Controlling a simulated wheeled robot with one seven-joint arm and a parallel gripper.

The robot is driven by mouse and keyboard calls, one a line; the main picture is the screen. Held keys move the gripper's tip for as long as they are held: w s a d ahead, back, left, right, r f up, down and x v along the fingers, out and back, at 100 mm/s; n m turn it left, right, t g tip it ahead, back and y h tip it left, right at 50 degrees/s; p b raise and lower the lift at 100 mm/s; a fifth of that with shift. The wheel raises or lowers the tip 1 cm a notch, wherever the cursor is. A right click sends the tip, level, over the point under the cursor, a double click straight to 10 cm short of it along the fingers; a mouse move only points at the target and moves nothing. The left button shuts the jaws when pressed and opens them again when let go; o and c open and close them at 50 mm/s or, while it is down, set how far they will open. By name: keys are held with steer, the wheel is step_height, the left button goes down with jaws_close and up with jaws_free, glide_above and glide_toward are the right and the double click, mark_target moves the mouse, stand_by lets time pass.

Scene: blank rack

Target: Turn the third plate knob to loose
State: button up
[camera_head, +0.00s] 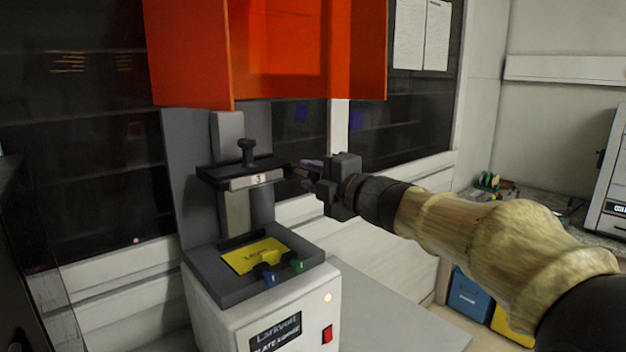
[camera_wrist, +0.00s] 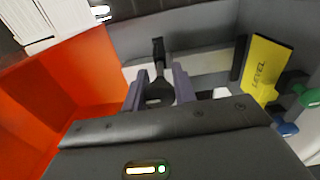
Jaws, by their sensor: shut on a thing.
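The plate labelled 3 (camera_head: 257,180) is a dark bracket on a grey column in the head view. A black knob (camera_head: 247,152) stands upright on top of it. My gripper (camera_head: 303,172) is at the right end of this bracket, reaching in from the right. In the wrist view my gripper (camera_wrist: 158,93) has its two grey-purple fingers closed around a dark rounded knob-like part (camera_wrist: 160,92), with a narrow dark piece extending beyond it. In the head view the fingers hide most of this part, and its turn position cannot be read.
An orange cover (camera_head: 190,55) hangs above. Below, a dark tray (camera_head: 212,285) bears a yellow label plate (camera_head: 245,258) and blue (camera_head: 268,277) and green (camera_head: 297,264) knobs. The white machine base (camera_head: 215,320) has a red switch (camera_head: 327,333). A grey surface (camera_head: 385,310) at its right is clear.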

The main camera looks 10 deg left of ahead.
steer(key=shift+r, duration=0.1)
steer(key=o, duration=1)
steer(key=shift+s, duration=0.1)
steer(key=v, duration=1.7)
steer(key=shift+s+d, duration=0.1)
